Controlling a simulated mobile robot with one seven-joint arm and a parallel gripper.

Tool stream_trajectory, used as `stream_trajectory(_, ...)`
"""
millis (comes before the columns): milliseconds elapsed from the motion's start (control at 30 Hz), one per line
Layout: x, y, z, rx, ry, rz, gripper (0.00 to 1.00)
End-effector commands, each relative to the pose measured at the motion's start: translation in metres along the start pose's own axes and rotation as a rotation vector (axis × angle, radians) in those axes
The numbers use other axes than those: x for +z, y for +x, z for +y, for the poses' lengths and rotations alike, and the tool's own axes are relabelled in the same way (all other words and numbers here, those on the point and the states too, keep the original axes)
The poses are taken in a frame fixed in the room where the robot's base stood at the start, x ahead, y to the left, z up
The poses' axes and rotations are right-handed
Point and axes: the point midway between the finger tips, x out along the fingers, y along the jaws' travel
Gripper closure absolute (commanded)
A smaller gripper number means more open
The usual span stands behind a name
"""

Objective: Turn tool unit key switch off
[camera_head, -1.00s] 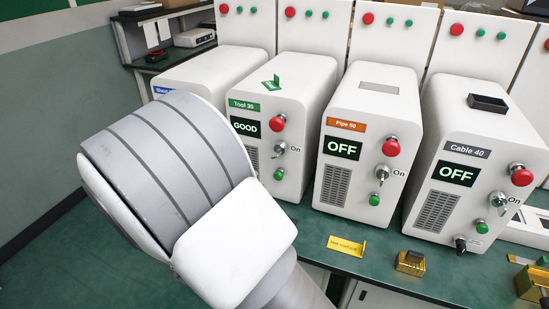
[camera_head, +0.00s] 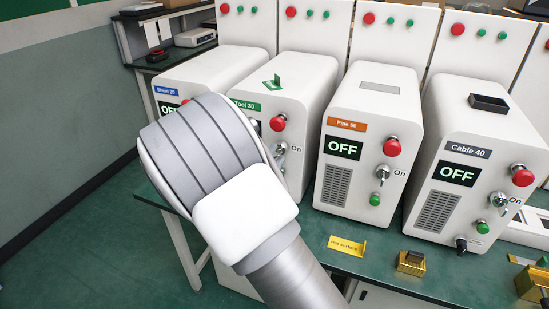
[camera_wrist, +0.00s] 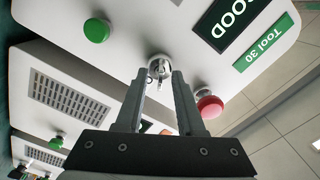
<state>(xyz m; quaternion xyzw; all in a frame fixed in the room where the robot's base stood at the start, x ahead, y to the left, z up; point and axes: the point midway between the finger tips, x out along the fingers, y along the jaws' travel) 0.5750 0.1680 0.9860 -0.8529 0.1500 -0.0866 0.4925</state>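The tool unit (camera_head: 305,98) is a white box with a green "Tool 30" label. My arm covers most of its front in the head view. In the wrist view its display (camera_wrist: 238,14) reads GOOD. Its key switch (camera_wrist: 159,67) is a silver lock between the red and green buttons; it also shows beside my arm in the head view (camera_head: 280,149). My gripper (camera_wrist: 160,76) has its two fingers apart, with the tips on either side of the key switch. I cannot tell if they touch it. In the head view my gripper is hidden behind my arm.
The red button (camera_wrist: 209,106) is close beside one finger. The green button (camera_wrist: 97,30) is farther off. A yellow sign (camera_head: 346,245) lies in front.

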Motion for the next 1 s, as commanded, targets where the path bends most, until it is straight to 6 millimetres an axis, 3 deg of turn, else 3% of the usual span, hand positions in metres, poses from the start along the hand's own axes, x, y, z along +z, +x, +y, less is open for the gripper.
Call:
stream_trajectory(33,0.0,-0.0002,0.0,0.0,0.0,0.0,0.7)
stream_trajectory(200,0.0,-0.0004,0.0,0.0,0.0,0.0,1.0)
stream_trajectory(667,0.0,-0.0006,-0.0001,0.0,-0.012,0.0,1.0)
stream_trajectory(1000,-0.0003,-0.0006,-0.0003,0.0,-0.168,0.001,1.0)
